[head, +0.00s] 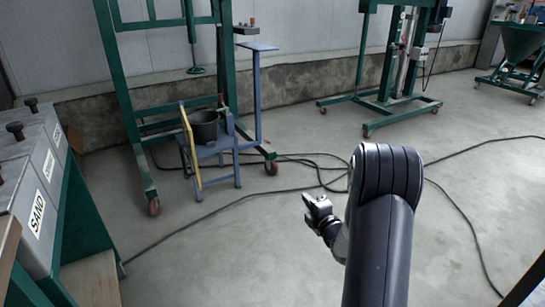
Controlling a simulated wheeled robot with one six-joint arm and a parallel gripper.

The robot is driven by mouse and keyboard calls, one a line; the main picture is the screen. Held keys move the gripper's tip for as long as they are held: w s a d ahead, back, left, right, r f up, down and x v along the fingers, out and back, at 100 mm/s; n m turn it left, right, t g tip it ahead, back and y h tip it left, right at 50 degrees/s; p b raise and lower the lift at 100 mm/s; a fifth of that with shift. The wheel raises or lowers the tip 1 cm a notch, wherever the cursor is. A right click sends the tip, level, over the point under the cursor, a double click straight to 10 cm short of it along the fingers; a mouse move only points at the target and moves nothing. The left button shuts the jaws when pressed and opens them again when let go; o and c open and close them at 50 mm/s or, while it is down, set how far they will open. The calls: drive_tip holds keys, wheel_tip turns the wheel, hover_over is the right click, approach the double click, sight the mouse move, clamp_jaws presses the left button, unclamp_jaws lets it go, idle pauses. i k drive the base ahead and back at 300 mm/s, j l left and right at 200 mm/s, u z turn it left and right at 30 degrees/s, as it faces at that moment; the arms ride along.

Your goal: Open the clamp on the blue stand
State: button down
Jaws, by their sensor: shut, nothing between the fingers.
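A slim blue stand (257,95) with a small flat top rises beside the green frame at upper left. A small grey block with pegs (246,30) sits just above and behind its top. I cannot tell whether this block is the clamp, or whether any clamp there is open or shut. My gripper (312,206) is in the lower middle of the head view, pointing up and left. It is shut and empty, well apart from the stand and nearer to me.
A blue step stool with a yellow rail (190,148) carries a black bucket (203,126) left of the stand. Black cables (300,160) lie across the floor. A wheeled green frame (385,100) stands at upper right. The middle floor is otherwise clear.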

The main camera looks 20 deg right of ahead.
sight(220, 98)
drive_tip(key=i+j, duration=0.2)
drive_tip(key=i, duration=0.75)
drive_tip(key=i+j+u, duration=0.1)
drive_tip(key=i, duration=0.85)
drive_tip(key=i+j+u, duration=0.1)
drive_tip(key=i+j, duration=0.15)
drive_tip(key=i, duration=0.7)
